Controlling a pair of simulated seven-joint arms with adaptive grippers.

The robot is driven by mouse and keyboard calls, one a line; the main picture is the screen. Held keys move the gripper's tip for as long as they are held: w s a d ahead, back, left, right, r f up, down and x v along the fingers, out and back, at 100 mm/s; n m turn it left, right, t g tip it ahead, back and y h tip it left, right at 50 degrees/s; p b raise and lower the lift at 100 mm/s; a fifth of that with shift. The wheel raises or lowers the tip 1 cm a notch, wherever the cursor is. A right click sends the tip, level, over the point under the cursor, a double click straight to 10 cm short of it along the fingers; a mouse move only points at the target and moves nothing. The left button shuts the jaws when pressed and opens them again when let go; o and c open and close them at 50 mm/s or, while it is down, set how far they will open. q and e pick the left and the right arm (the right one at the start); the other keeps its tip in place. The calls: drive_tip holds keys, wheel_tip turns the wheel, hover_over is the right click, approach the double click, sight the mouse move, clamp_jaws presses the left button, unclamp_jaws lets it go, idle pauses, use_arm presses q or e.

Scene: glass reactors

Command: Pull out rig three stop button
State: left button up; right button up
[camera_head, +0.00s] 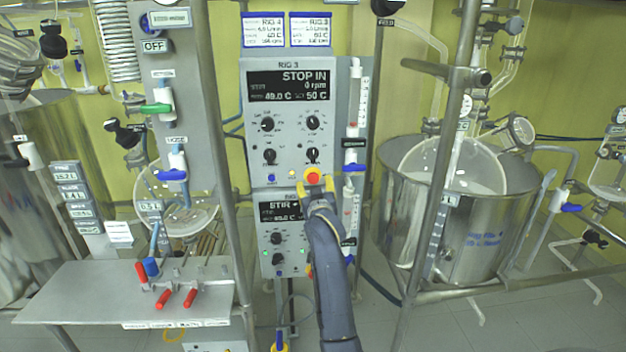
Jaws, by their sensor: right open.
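The rig three control box (288,166) is a grey panel marked "RIG 3", upright in the middle of the view. Its dark display (290,85) reads "STOP IN" and "0 rpm". The red stop button (312,176) sits at the panel's lower right on a yellow surround. My right gripper (315,185) reaches up from below with its yellow fingertips open, one on each side of the button's lower part. I cannot tell whether the fingertips touch the button. My left gripper is not in view.
A second panel (271,238) with a "STIR" display is right below, partly behind my right arm. Blue-handled valves (354,168) and a tube stand close on the right. A steel vessel (465,230) stands further right.

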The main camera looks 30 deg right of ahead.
sight(313, 179)
drive_tip(key=shift+x, duration=2.75)
drive_tip(key=shift+o, duration=0.2)
clamp_jaws()
